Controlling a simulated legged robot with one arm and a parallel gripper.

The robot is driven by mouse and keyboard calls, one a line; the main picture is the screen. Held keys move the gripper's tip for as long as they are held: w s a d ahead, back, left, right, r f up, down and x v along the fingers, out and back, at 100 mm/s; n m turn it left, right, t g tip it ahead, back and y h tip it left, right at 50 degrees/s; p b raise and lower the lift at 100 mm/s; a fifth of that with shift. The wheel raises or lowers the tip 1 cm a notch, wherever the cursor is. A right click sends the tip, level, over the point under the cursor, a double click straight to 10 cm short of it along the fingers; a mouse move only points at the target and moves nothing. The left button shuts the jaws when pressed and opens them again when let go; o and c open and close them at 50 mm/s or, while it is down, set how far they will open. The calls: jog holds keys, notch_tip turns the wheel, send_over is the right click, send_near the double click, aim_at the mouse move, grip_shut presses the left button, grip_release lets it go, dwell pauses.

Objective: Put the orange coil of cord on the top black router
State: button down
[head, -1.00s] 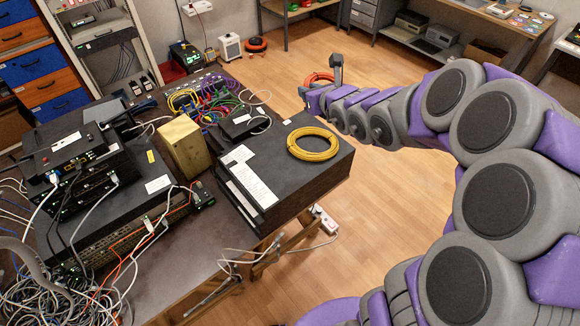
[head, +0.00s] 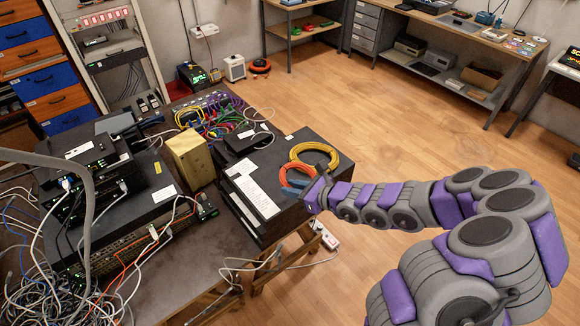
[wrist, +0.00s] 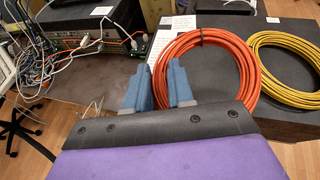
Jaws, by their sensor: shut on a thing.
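The orange coil of cord (wrist: 248,75) is in my gripper (wrist: 164,88), with its left side between the two blue fingers. In the head view the gripper (head: 296,186) and the orange coil (head: 283,173) are at the right front side of a large black box, overlapping it in the picture. I cannot tell whether the coil touches the box. The top black router (head: 84,152) sits on a stack of black devices at the left of the table, well to the left of my gripper. Cables plug into its front.
A yellow coil (head: 331,151) lies on the large black box (head: 262,160), close to the orange coil. A tan box (head: 190,160) stands between that box and the router stack. Loose cables (head: 60,290) cover the table's front left.

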jog(key=s+a+f+n+g+y, duration=0.2)
jog(key=s+a+f, duration=0.1)
jog(key=s+f, duration=0.15)
jog(key=b, duration=0.2)
send_over(265, 191)
jog(key=s, duration=0.2)
jog(key=shift+w+d+f+n+g, duration=0.1)
jog(key=shift+w+f+n+g, duration=0.1)
jog(key=shift+f, duration=0.2)
jog(key=shift+w+d+f+n+g, duration=0.1)
jog(key=shift+f+n, duration=0.1)
jog(key=shift+f, duration=0.2)
jog(key=shift+w+a, duration=0.25)
jog(key=shift+w, duration=0.35)
notch_tip(265, 191, down, 4)
jog(key=shift+w+r+b, duration=0.1)
jog(key=shift+r+b, duration=0.1)
jog(key=shift+b, duration=0.45)
jog(key=c, duration=1)
grip_release()
jog(key=shift+o, duration=0.2)
jog(key=shift+r, duration=0.1)
